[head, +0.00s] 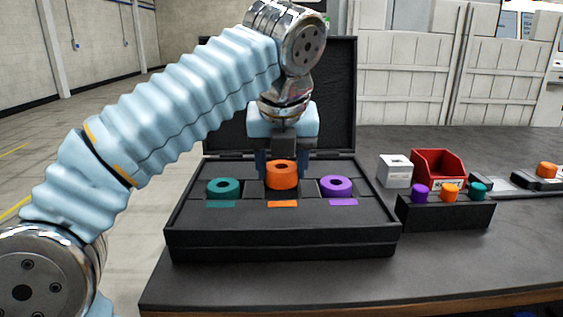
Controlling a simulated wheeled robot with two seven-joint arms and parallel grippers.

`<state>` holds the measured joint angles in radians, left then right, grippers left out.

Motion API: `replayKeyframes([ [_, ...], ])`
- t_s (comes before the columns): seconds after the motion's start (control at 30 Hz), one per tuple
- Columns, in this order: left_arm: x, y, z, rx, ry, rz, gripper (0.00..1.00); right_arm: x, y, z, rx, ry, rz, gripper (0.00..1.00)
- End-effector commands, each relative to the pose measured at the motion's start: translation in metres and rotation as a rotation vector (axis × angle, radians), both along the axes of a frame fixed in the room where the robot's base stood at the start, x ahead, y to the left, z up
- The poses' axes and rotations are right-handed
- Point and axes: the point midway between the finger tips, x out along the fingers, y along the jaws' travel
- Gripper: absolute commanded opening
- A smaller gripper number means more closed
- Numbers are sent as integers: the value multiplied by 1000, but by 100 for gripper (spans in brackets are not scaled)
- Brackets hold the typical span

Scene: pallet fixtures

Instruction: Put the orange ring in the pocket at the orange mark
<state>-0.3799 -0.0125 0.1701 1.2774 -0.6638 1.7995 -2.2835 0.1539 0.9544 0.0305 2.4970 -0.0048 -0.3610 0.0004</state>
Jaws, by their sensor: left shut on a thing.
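The orange ring (281,176) is in my left gripper (282,165), which points down over the middle of the black case. The gripper is shut on the ring. The ring is at the middle pocket, just behind the orange mark (283,204); its lower edge hides the pocket, so I cannot tell how deep it sits. The open black case (281,238) has its lid raised behind. A teal ring (223,188) sits at the left pocket by a teal mark (221,204). A purple ring (336,186) sits at the right pocket by a purple mark (343,202). My right gripper is not in view.
Right of the case, a black block (446,213) carries purple, orange and teal pegs. Behind it are a white box (395,171) and a red bin (437,166). Another orange piece (546,170) lies at the far right. The table front right is clear.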

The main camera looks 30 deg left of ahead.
Motion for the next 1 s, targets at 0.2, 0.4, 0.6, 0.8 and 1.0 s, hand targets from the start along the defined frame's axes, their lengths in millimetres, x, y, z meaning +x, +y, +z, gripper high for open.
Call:
replayKeyframes([
  [0.2, 0, 0, 1, 0, 0, 0, 21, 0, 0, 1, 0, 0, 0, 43],
  [0.4, 0, 0, 2, 0, -1, 0, 21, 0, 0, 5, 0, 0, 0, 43],
  [0.6, 0, 0, 0, 0, 0, 0, 21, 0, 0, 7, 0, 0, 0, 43],
  [0.8, 0, 0, 0, 0, 0, 0, 21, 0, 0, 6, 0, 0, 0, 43],
  [1.0, 0, 0, -2, 0, 0, 0, 21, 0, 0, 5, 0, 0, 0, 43],
])
